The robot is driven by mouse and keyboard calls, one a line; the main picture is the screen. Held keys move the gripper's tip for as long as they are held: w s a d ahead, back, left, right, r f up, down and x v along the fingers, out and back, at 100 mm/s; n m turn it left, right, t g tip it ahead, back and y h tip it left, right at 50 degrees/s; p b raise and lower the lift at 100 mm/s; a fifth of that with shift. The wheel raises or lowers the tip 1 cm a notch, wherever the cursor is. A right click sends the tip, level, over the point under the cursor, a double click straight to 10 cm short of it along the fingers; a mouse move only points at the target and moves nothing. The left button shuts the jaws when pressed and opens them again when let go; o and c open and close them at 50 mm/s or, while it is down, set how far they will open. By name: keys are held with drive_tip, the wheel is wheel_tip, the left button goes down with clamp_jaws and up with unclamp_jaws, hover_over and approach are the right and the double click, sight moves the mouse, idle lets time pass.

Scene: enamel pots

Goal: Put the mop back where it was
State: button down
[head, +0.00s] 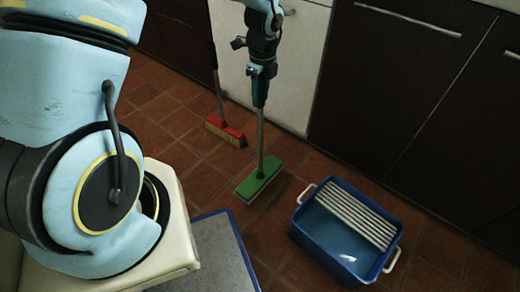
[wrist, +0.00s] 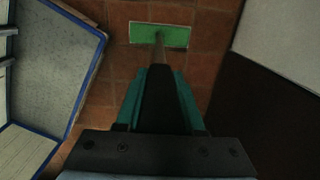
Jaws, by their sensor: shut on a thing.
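The mop has a green rectangular head (head: 259,178) and a thin grey handle, with a teal grip at its upper part. In the head view it hangs nearly upright below my gripper (head: 261,90). My gripper is shut on the upper handle. In the wrist view the mop's green head (wrist: 160,35) shows beyond my gripper (wrist: 160,72), with the handle running between the fingers. The head is at or just above the tiled floor; I cannot tell if it touches. A blue bucket (head: 329,262) with a white slatted wringer stands to the right of the mop, apart from it.
A broom with a red head (head: 227,132) and pale bristles stands behind the mop, to the left, near the white cabinet front (head: 290,75). Dark cabinets (head: 390,90) line the back right. Tiled floor (head: 275,228) is clear between the mop and the bucket.

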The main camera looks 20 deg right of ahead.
sight(260, 114)
wheel_tip(260, 114, down, 8)
drive_tip(key=shift+r+b, duration=0.2)
drive_tip(key=shift+b, duration=0.4)
drive_tip(key=c, duration=0.5)
unclamp_jaws()
drive_tip(key=shift+f, duration=0.1)
